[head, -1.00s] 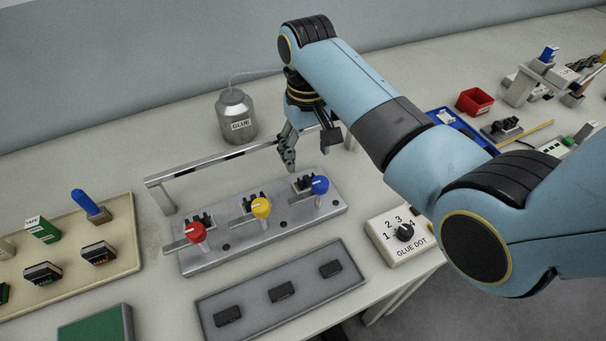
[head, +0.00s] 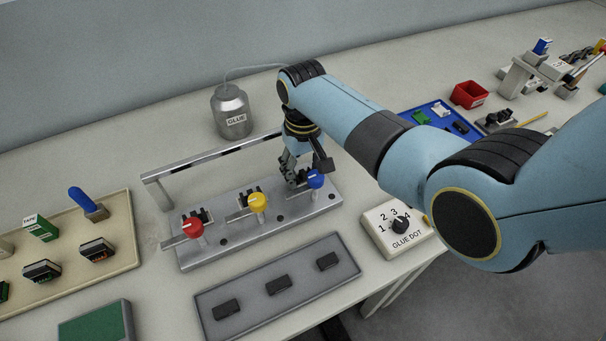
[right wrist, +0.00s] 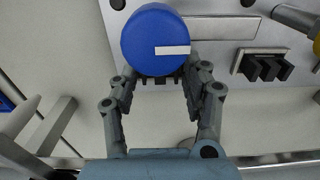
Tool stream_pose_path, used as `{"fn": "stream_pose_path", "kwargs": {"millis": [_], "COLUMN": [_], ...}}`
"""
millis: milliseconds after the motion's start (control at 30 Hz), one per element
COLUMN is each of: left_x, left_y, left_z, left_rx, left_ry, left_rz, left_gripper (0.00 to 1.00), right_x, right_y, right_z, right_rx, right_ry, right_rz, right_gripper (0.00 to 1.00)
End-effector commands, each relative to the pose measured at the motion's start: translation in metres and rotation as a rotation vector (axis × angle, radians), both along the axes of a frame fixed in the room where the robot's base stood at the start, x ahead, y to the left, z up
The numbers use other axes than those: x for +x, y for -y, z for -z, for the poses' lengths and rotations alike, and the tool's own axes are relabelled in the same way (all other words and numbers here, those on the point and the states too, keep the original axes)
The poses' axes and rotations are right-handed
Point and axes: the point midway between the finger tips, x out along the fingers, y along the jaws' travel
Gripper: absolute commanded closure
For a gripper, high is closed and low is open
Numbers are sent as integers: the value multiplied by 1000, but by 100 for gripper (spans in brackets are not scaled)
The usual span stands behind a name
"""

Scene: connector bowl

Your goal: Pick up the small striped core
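No core is plainly marked as small and striped. A dark toothed piece (right wrist: 160,80) lies at the blue-knob station of the metal fixture (head: 238,231), mostly hidden by the blue knob (right wrist: 155,40) in the right wrist view. Similar dark toothed pieces show by the yellow knob (head: 259,203) and the red knob (head: 192,227). My right gripper (head: 296,181) is low at the blue-knob end. In the right wrist view its fingers (right wrist: 158,95) are apart, on either side of the dark piece; no grip on it shows. My left gripper is not in view.
A metal rail (head: 215,156) runs behind the fixture. A grey tray (head: 252,296) with dark blocks lies in front. The GLUE DOT box (head: 390,229) is to the right, the glue bottle (head: 231,113) behind. A beige tray (head: 128,242) is at left, a blue tray (head: 410,123) at right.

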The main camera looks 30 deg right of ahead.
Motion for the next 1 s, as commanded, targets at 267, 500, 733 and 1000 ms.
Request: {"fn": "stream_pose_path", "kwargs": {"millis": [267, 500, 733, 1000], "left_x": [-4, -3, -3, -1], "left_y": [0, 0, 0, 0], "left_z": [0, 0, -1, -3], "left_rx": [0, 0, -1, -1], "left_ry": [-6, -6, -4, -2], "left_rz": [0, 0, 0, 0], "left_gripper": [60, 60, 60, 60], "right_x": [0, 0, 1, 1], "right_y": [0, 0, 0, 0], "right_z": [0, 0, -15, -57], "right_rx": [0, 0, 0, 0], "right_ry": [0, 0, 3, 3], "right_rz": [0, 0, 0, 0], "right_gripper": [91, 96, 96, 96]}}
